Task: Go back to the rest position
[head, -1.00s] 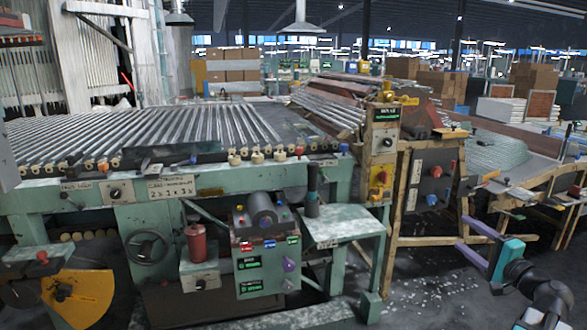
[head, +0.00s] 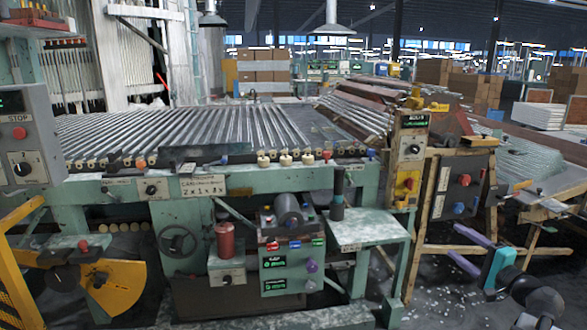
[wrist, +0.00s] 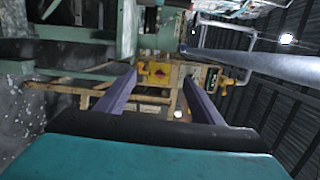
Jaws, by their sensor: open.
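My gripper (head: 467,249) is at the lower right of the head view, with two purple fingers and a teal body. The fingers are spread apart and nothing is between them. It is in open air in front of the wooden-framed stand (head: 428,215), right of the green machine (head: 260,190). In the wrist view my gripper (wrist: 162,88) shows both purple fingers apart, with the yellow switch box (wrist: 161,74) of the stand seen beyond the gap. No held object shows.
A small green side table (head: 368,232) juts out left of my gripper. A sloped glass-covered table (head: 510,155) stands to the right. A control box with a STOP button (head: 19,132) is at the far left. The floor (head: 440,300) below my gripper looks open, with pale scraps.

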